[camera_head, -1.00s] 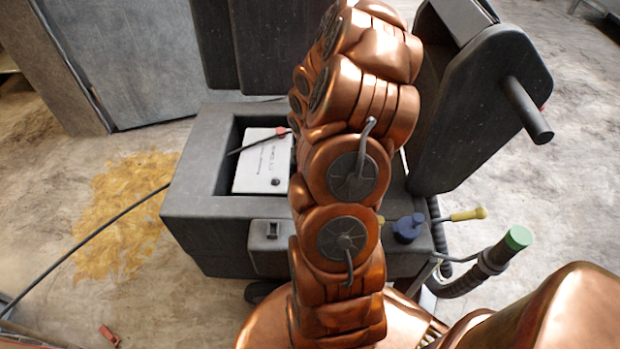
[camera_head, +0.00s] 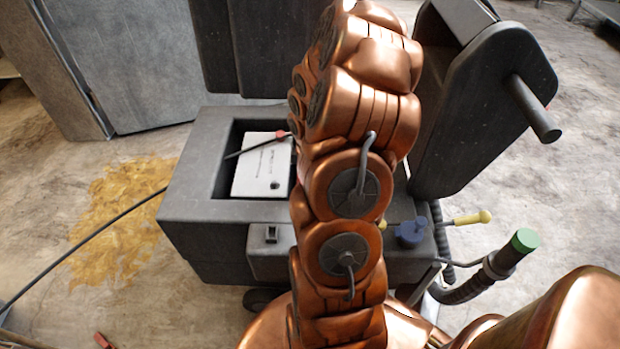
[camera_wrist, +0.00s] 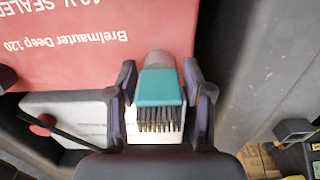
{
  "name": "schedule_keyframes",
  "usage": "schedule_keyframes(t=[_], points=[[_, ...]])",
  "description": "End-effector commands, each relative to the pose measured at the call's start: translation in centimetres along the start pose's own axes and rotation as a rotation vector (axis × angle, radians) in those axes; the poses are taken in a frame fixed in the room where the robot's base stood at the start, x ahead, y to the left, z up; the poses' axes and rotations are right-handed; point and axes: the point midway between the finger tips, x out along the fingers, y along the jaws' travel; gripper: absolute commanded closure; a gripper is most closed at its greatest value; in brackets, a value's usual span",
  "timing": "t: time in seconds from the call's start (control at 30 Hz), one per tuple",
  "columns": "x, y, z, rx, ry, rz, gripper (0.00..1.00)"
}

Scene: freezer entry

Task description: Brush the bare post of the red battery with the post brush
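The red battery (camera_wrist: 85,40) fills the upper left of the wrist view, its white lettering upside down. In the head view my arm hides it. My gripper (camera_wrist: 160,100) is closed around the post brush (camera_wrist: 160,88), a teal block with dark bristles (camera_wrist: 160,119). The brush is over the edge between the red battery and the white battery. A grey rounded piece (camera_wrist: 158,60) shows just beyond the teal block; I cannot tell whether it is part of the brush or a battery post. No contact between bristles and a post is visible.
The white battery (camera_head: 262,165) lies in the grey cart's tray (camera_head: 200,185), with a dark cable and red end (camera_head: 281,135) across it. A blue knob (camera_head: 410,233), a yellow-tipped lever (camera_head: 470,217) and a green-capped handle (camera_head: 525,240) stand at the right. A dark cable (camera_head: 80,240) crosses the floor.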

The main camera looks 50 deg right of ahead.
Motion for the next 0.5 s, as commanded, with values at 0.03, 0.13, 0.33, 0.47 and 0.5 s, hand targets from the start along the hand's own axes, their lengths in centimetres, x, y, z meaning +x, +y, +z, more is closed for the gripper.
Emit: schedule_keyframes(t=[0.03, 0.13, 0.33, 0.47, 0.5], points=[[-0.03, 0.02, 0.0, 0.0, 0.0, 0.001, 0.41], [-0.06, 0.05, 0.0, 0.0, 0.0, 0.001, 0.35], [-0.09, 0.07, 0.0, -0.001, 0.0, 0.002, 0.35], [-0.41, 0.13, -0.02, -0.001, 0.001, 0.004, 0.35], [-0.64, 0.15, -0.04, -0.001, 0.001, 0.005, 0.35]])
